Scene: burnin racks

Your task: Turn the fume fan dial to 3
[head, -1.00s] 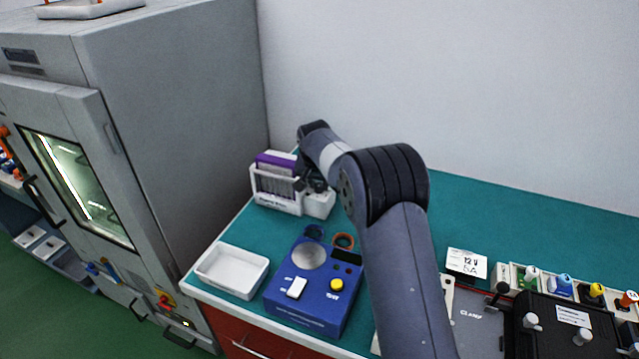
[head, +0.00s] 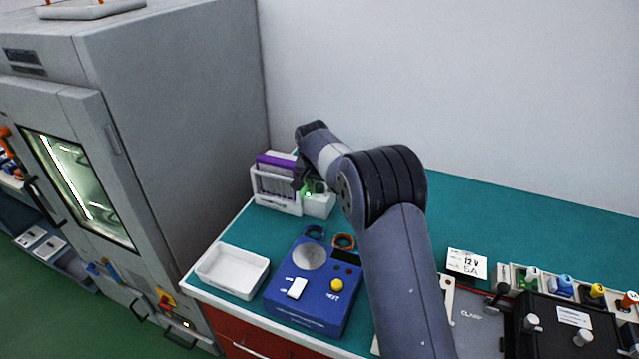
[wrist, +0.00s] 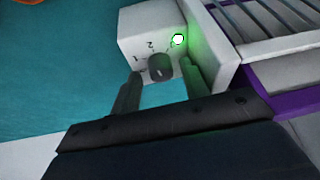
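The fume fan dial is a dark round knob (wrist: 160,66) on a white box (wrist: 140,22) marked 1, 2 and 3. A green light (wrist: 178,39) glows beside the 3. I cannot make out clearly where the knob points. My gripper (wrist: 161,72) is open, with one finger on each side of the knob and visible gaps between. In the head view the white box (head: 318,206) stands at the back left of the bench, lit green. My gripper (head: 302,176) partly hides it, and the knob cannot be seen there.
A white rack (head: 275,193) with purple-topped contents stands directly beside the box. A blue device (head: 315,310), an orange ring (head: 344,241) and a white tray (head: 232,270) sit nearer. A grey cabinet (head: 180,110) stands left. The teal bench behind my arm is clear.

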